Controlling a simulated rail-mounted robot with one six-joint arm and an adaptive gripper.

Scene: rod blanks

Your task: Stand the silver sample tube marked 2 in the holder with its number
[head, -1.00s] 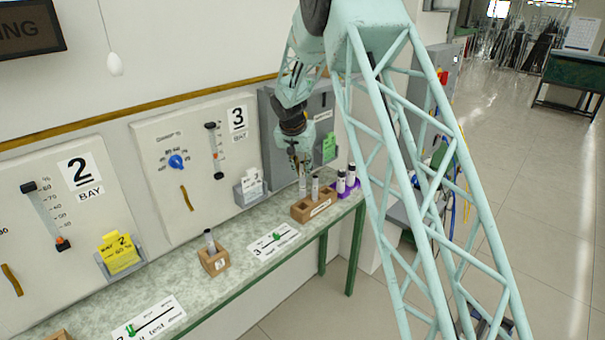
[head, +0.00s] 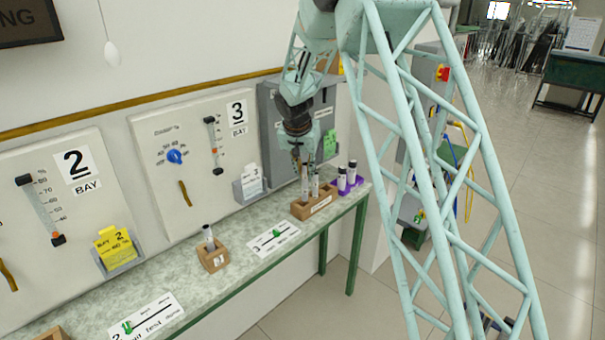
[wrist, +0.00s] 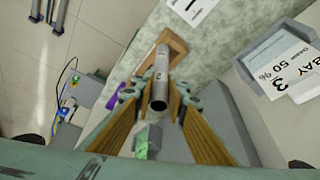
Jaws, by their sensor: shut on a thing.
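My gripper (head: 297,160) is shut on a silver sample tube (wrist: 159,85), which shows between the fingers in the wrist view. Its number is not readable. In the head view the held tube (head: 305,182) is upright at the wooden rack (head: 314,208); I cannot tell whether its lower end is still in the rack.
A purple rack (head: 348,187) with dark-capped tubes stands right of the wooden rack. Another wooden holder (head: 52,334) is cut off at the lower left. Printed cards (head: 273,238) lie flat on the bench (head: 190,280). Panels marked 2 and 3 stand behind it.

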